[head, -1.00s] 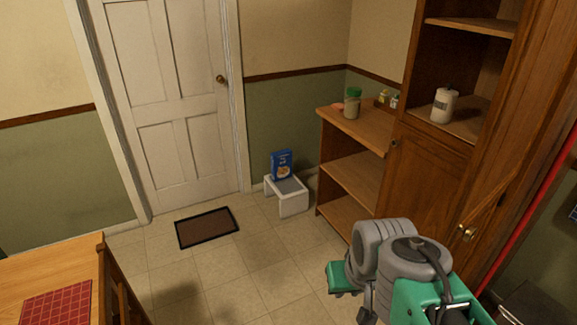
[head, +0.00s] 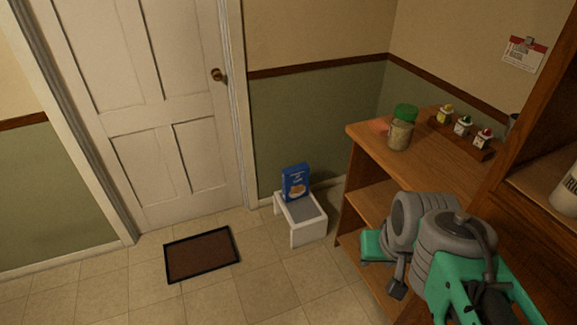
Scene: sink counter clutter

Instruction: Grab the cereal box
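A blue cereal box (head: 296,183) with a picture on its front stands upright on a small white step stool with a grey top (head: 309,225). The stool is against the green wall, between the door and the wooden shelf unit. My arm is at the lower right, in front of the shelf unit and well apart from the box. The end of my arm seems folded, and my gripper's fingers cannot be made out.
A wooden shelf unit (head: 362,165) stands right of the stool, with a green-lidded jar (head: 401,130) and small spice containers (head: 463,126) on top. A dark doormat (head: 201,255) lies before the white door (head: 172,110). The tiled floor (head: 262,285) in front is clear.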

